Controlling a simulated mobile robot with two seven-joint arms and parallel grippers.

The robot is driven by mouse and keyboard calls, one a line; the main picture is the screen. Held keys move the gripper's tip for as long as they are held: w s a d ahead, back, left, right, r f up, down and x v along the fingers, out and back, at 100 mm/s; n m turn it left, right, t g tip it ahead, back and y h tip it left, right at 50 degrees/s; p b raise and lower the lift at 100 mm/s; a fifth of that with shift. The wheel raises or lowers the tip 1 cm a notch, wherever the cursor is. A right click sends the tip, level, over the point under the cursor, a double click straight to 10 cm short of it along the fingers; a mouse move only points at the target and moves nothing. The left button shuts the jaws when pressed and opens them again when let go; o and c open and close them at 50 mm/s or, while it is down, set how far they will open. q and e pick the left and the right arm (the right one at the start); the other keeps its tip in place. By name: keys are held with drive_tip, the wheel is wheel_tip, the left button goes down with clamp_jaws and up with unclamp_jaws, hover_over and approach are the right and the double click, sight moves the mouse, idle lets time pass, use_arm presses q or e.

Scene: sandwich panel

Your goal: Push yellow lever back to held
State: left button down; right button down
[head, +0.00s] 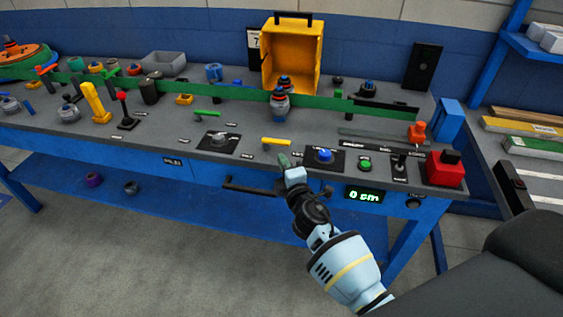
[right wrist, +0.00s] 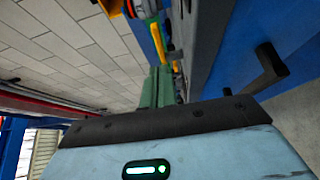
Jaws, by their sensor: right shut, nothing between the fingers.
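A small yellow lever (head: 277,141) lies low and roughly flat on the grey bench top, in the middle of the head view. A larger yellow lever (head: 95,102) stands tilted at the left of the bench. My right gripper (head: 288,160) is shut and empty at the bench's front edge, just in front of the small lever and apart from it. In the right wrist view its greenish fingers (right wrist: 157,88) are together, with a yellow bar (right wrist: 158,42) beyond them. My left gripper is not in view.
Close to the right of my gripper are a blue button (head: 324,155), a green button (head: 364,165) and a red box (head: 444,168). A dark knob plate (head: 218,142) lies to the left. A black drawer handle (right wrist: 268,68) sticks out from the blue front.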

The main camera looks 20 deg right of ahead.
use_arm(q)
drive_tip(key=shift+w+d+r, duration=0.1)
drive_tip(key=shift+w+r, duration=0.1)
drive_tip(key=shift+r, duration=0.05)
use_arm(e)
drive_tip(key=s+d, duration=0.2)
drive_tip(key=s, duration=0.7)
drive_tip(key=shift+f, duration=0.1)
